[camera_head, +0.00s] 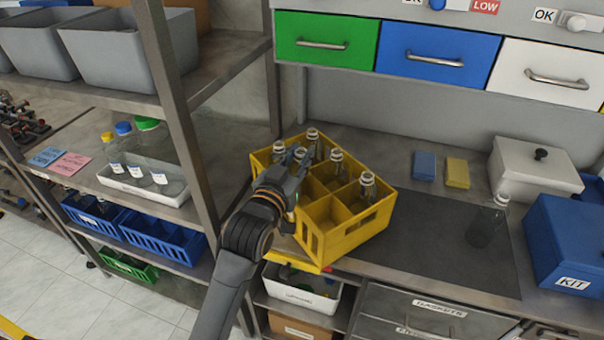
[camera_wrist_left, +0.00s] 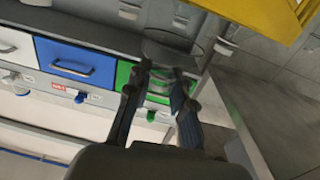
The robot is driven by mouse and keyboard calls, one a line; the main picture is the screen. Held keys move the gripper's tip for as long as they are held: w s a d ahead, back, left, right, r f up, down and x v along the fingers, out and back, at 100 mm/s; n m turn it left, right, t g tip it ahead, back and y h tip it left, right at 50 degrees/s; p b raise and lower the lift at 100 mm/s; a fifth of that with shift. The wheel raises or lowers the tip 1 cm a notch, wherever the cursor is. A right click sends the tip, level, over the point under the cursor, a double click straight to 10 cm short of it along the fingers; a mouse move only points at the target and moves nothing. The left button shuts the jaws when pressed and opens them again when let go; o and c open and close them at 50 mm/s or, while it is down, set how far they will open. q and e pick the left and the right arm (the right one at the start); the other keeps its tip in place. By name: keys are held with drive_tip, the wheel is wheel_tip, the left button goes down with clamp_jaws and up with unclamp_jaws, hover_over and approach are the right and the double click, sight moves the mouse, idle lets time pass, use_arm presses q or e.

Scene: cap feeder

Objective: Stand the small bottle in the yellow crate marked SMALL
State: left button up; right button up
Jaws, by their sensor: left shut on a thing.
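The yellow crate (camera_head: 345,237) stands on the workbench in the head view, divided into compartments. Several clear bottles stand in it, and at least one near compartment is empty. No SMALL marking is readable. My left gripper (camera_head: 291,183) is over the crate's left side, shut on a small clear bottle (camera_head: 299,156). In the left wrist view, the gripper (camera_wrist_left: 166,86) has clear glass between its fingers, and the crate (camera_wrist_left: 270,14) shows at the top right. The gripper hides the held bottle's lower part, so I cannot tell whether it touches the crate floor. My right gripper is out of view.
Another bottle (camera_head: 487,226) stands on the dark mat (camera_head: 440,240) right of the crate. A blue KIT box (camera_head: 565,240) and a white lidded box (camera_head: 535,170) stand farther right. A metal shelf post (camera_head: 180,110) rises left of my arm. The mat's middle is clear.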

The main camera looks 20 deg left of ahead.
use_arm(q)
drive_tip(key=shift+f, duration=2)
drive_tip(key=shift+f, duration=0.15)
drive_tip(key=o, duration=0.9)
drive_tip(key=shift+w, duration=0.1)
drive_tip(key=shift+c, duration=0.2)
drive_tip(key=s+a+b, duration=0.1)
drive_tip(key=s, duration=1.1)
drive_tip(key=shift+b, duration=0.4)
